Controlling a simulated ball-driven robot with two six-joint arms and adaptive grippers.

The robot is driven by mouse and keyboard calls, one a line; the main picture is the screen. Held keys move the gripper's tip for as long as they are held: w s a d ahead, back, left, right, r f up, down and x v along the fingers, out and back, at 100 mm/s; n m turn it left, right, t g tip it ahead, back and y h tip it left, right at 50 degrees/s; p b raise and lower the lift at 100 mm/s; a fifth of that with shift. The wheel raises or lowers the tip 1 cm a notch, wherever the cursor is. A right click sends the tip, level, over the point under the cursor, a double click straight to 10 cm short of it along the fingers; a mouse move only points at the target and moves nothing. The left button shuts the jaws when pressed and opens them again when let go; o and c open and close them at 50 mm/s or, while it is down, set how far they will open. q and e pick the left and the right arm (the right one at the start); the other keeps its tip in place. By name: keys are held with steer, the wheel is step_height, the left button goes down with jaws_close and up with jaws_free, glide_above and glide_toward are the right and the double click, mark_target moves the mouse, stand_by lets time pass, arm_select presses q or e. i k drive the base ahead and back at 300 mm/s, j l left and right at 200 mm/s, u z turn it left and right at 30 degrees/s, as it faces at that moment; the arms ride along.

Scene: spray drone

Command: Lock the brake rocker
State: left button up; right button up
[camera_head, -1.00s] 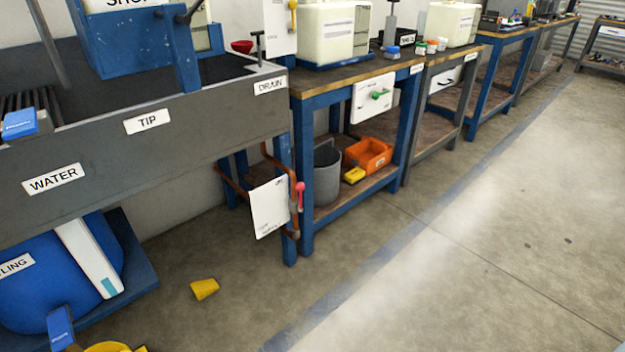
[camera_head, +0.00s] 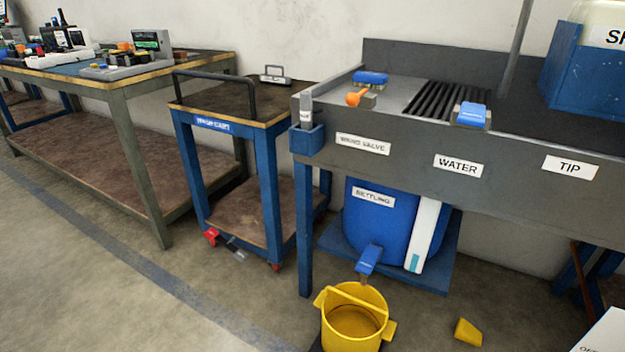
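A blue-framed cart (camera_head: 228,125) with a label that seems to read "WASH CART" stands left of the grey sink. Low at its front left leg is a small red part (camera_head: 211,236), and beside it a dark and light grey part (camera_head: 235,250); these may be the brake rocker, but they are too small to tell whether it is locked. A red caster (camera_head: 276,267) shows under the front right leg. Neither of my grippers is in view.
A long workbench (camera_head: 140,95) with tools and devices stands left of the cart. A grey sink (camera_head: 400,150) stands to its right, with a blue settling tank (camera_head: 365,215) and a yellow bucket (camera_head: 352,325) below. A yellow wedge (camera_head: 467,332) lies on the floor. The front-left floor is clear.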

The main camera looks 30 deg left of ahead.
mark_target(240, 255)
steer(key=u, duration=1.55)
steer(key=i+j, duration=0.2)
steer(key=i, duration=0.6)
steer(key=i+j+u, duration=0.1)
steer(key=i, duration=0.65)
steer(key=i+j, duration=0.2)
steer(key=i, duration=0.6)
steer(key=j+u, duration=0.05)
